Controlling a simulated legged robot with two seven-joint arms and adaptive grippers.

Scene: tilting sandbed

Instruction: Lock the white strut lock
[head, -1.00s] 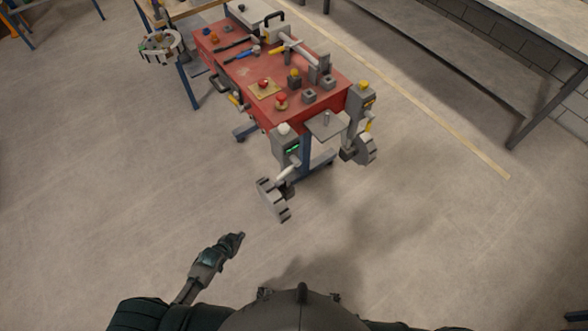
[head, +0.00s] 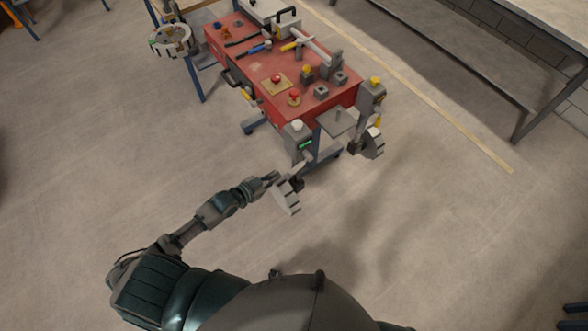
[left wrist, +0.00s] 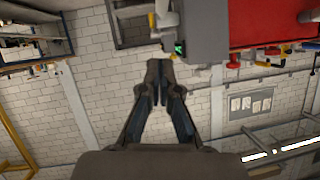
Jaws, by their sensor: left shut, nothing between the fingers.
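A grey strut post (head: 297,150) with a white knob (head: 297,125) and a green display stands at the near corner of the red sandbed. A white lever (head: 307,158) sticks out low on this post, above a grey notched wheel (head: 288,198). My left gripper (head: 272,178) is shut and empty, just left of the wheel's top and below the lever. In the left wrist view the closed fingers (left wrist: 160,66) point toward the grey post (left wrist: 203,32), which appears upside down. Contact with the wheel cannot be told. My right gripper is not in view.
The red sandbed (head: 262,70) carries tools, blocks and red buttons. A second post with a yellow knob (head: 375,82) stands to the right. A grey plate (head: 338,122) juts out between the posts. A grey bench (head: 440,45) stands behind. The floor in front is clear.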

